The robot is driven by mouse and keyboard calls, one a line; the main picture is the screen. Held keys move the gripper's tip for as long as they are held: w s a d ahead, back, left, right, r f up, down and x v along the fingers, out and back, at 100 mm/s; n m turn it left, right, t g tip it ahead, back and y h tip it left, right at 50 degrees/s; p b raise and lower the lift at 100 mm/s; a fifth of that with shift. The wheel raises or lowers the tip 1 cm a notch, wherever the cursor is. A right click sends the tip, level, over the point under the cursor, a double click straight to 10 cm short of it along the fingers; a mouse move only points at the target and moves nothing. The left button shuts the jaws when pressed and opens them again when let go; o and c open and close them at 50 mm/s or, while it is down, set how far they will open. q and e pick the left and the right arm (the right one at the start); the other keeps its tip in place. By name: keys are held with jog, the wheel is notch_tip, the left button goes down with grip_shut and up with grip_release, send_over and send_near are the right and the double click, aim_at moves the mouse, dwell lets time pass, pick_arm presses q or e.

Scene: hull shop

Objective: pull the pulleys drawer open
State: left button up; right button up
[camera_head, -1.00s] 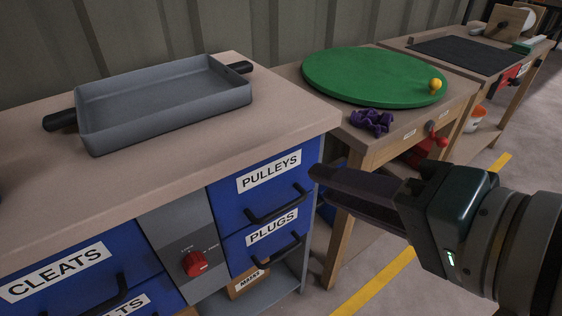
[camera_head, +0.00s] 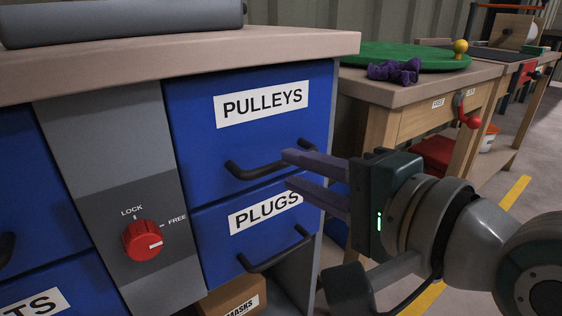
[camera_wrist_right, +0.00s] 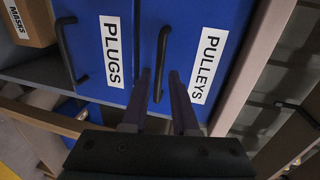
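The pulleys drawer (camera_head: 225,107) is a blue front with a white PULLEYS label and a black bar handle (camera_head: 262,170); it looks shut. My right gripper (camera_head: 287,169) is open, its two purple-grey fingers at the right end of that handle, one higher than the other. In the right wrist view, the pulleys handle (camera_wrist_right: 163,45) lines up with the gap between the fingertips (camera_wrist_right: 159,73). Contact cannot be told. The red lock knob (camera_head: 142,241) has its white mark on the right, the side of the FREE label. My left gripper is not in view.
The plugs drawer (camera_head: 215,247) with its handle (camera_head: 275,250) is just below, close to the lower finger. A cardboard box (camera_head: 228,297) sits underneath. The worktop (camera_head: 180,57) overhangs above. A wooden table (camera_head: 400,92) with a green disc (camera_head: 405,55) stands to the right.

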aim_at(282, 166)
jog(key=b+x, duration=0.2)
jog(key=x, duration=0.2)
jog(key=shift+w+a+f, duration=0.1)
jog(key=shift+w+a, duration=0.05)
jog(key=shift+w, duration=0.05)
grip_shut()
dwell(1.2)
